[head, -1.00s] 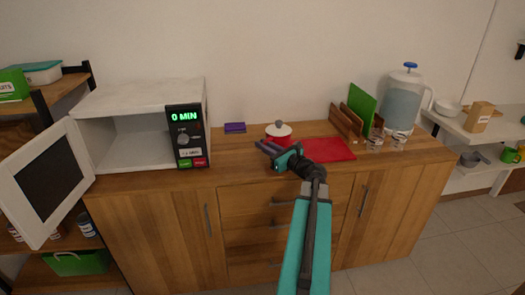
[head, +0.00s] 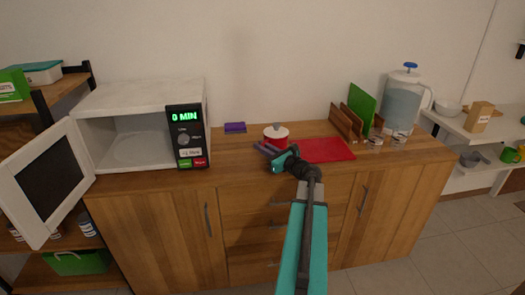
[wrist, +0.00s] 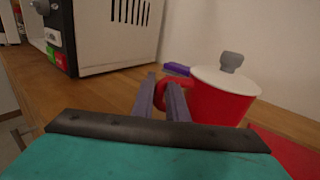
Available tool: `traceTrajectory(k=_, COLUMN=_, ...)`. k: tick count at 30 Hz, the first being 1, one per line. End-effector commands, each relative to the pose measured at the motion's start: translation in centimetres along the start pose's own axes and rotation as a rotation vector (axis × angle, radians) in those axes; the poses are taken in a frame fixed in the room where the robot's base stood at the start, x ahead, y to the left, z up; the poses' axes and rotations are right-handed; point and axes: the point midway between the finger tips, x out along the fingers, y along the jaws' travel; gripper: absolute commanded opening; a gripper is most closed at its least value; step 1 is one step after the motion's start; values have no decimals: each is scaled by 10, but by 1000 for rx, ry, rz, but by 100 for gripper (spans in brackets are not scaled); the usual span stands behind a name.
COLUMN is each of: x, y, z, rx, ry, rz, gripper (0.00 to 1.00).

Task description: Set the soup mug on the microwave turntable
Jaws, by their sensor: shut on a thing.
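The soup mug (head: 270,140) is red with a white lid and a grey knob. It stands upright at the middle of the counter, and I cannot tell whether it is clear of the wood. In the wrist view the mug (wrist: 218,103) is just right of my fingers. My gripper (head: 262,149) is shut on the mug's handle, which shows between the fingers in the wrist view (wrist: 163,92). The microwave (head: 140,90) stands at the left of the counter with its door (head: 42,185) wide open. Its inside looks empty; the turntable cannot be made out.
A red board (head: 325,150) lies right of the mug. A purple block (head: 235,127) lies behind, between microwave and mug. A wooden rack (head: 346,122), glasses (head: 375,142) and a water dispenser (head: 403,100) stand at the right. The counter between microwave and mug is mostly clear.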

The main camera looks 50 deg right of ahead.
Motion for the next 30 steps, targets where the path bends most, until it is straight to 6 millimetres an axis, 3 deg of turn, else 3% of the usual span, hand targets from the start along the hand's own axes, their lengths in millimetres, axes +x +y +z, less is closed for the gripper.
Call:
traceTrajectory(k=6, x=0, y=0, z=-13, rx=-1, ry=-2, rz=0, gripper=0)
traceTrajectory(k=18, x=0, y=0, z=-16, rx=-2, ry=-3, rz=0, gripper=0)
traceTrajectory(k=19, x=0, y=0, z=-16, rx=0, ry=0, rz=0, gripper=18)
traceTrajectory(k=21, x=0, y=0, z=-16, rx=0, ry=0, rz=0, gripper=30)
traceTrajectory(k=30, x=0, y=0, z=-16, rx=0, ry=0, rz=-1, gripper=32)
